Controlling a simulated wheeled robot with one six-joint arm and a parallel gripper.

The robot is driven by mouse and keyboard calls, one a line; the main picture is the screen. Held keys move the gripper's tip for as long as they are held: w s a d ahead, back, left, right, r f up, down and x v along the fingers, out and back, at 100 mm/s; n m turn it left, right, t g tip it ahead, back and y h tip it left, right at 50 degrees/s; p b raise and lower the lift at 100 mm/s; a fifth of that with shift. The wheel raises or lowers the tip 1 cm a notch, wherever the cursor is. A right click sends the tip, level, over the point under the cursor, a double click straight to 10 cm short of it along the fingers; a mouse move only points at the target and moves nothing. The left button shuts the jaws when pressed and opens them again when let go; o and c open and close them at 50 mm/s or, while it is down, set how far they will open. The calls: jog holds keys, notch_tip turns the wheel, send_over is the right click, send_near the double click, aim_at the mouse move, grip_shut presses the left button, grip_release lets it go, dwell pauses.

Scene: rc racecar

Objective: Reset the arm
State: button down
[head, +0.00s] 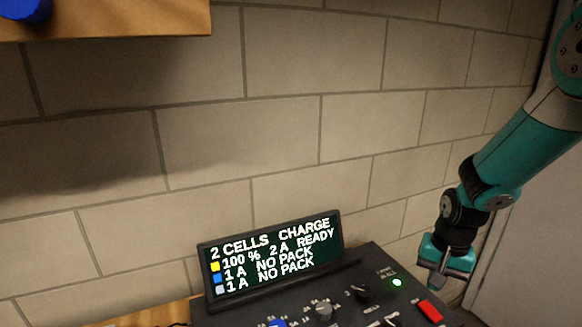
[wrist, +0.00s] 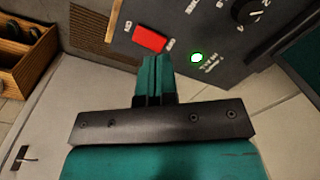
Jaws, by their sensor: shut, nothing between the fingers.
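My gripper (head: 438,283) hangs at the end of my teal arm on the right of the head view, pointing down beside the right end of a dark charger panel (head: 250,312). In the wrist view my gripper (wrist: 153,65) is shut, its teal fingers together with nothing between them. Its tips appear just below a red rocker switch (wrist: 150,39); whether they touch it I cannot tell. The red switch also shows in the head view (head: 430,311). A lit green lamp (wrist: 197,57) sits right of the fingers.
The charger's screen (head: 270,257) reads "2 cells charge, 100 % 2 A ready", with two "no pack" lines. Knobs (head: 323,311) sit below it. A wooden shelf (head: 120,22) with a blue object is at upper left. A wooden crate (wrist: 50,62) is left in the wrist view.

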jog(key=s+a+r+n+y+b, duration=0.1)
jog(key=s+a+r+n, duration=0.35)
jog(key=a+r, duration=0.35)
jog(key=s+a+r+n+y+b, duration=0.1)
jog(key=s+a+r+n, duration=0.2)
jog(key=s, duration=0.5)
jog(key=s+a+r+n+y+b, duration=0.1)
jog(key=s+a+r+n, duration=0.2)
jog(key=s+a+n, duration=0.3)
jog(key=s+a, duration=0.1)
jog(key=s, duration=0.2)
jog(key=shift+a+r+y, duration=0.15)
jog(key=shift+y, duration=0.15)
